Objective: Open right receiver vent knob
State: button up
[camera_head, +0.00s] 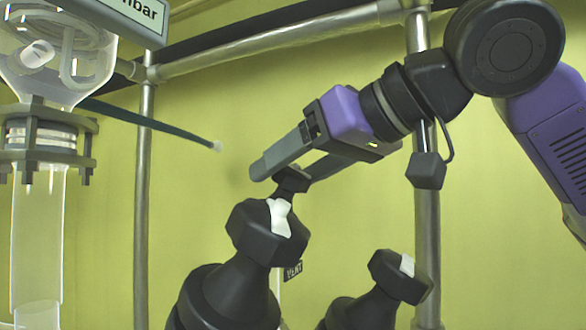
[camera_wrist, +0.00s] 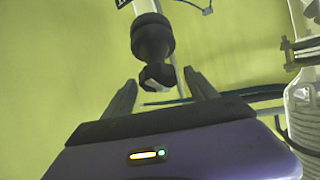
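A small black knob (camera_head: 291,183) shows in the head view right by my fingertips, partly hidden by the near finger. A tag reading VENT (camera_head: 293,271) hangs below it. In the wrist view a black knob (camera_wrist: 154,77) with a pale patch on its end sits between the fingertips, below a rounder black body (camera_wrist: 152,38). My gripper (camera_head: 283,172) comes in from the upper right, pointing down left. Its fingers are apart in the wrist view (camera_wrist: 163,94), with visible gaps on both sides of the knob. I see no clear contact.
Two larger black fittings with white-marked faceted caps (camera_head: 262,232) (camera_head: 401,277) stand below the gripper. A glass vessel (camera_head: 37,230) stands at the left. Metal frame poles (camera_head: 145,200) (camera_head: 427,215) and a dark tube (camera_head: 155,122) are nearby.

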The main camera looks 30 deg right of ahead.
jog(key=c, duration=1.4)
jog(key=shift+o, duration=0.2)
jog(key=shift+r+n+y+p, duration=0.1)
jog(key=shift+n+y+p, duration=0.2)
jog(key=shift+n+p, duration=0.1)
jog(key=n+y+p, duration=0.1)
jog(key=n, duration=0.1)
jog(key=n+g+y+p, duration=0.1)
jog(key=n+p, duration=0.1)
jog(key=shift+r+g, duration=0.1)
jog(key=shift+g, duration=0.2)
jog(key=shift+s+n+g+y+p, duration=0.1)
jog(key=shift+n+g+y+p, duration=0.45)
jog(key=shift+n+p, duration=0.4)
jog(key=shift+n+g+y+p, duration=0.45)
jog(key=shift+n+y+p, duration=0.15)
jog(key=shift+n, duration=0.65)
jog(key=shift+f, duration=0.2)
jog(key=o, duration=1.4)
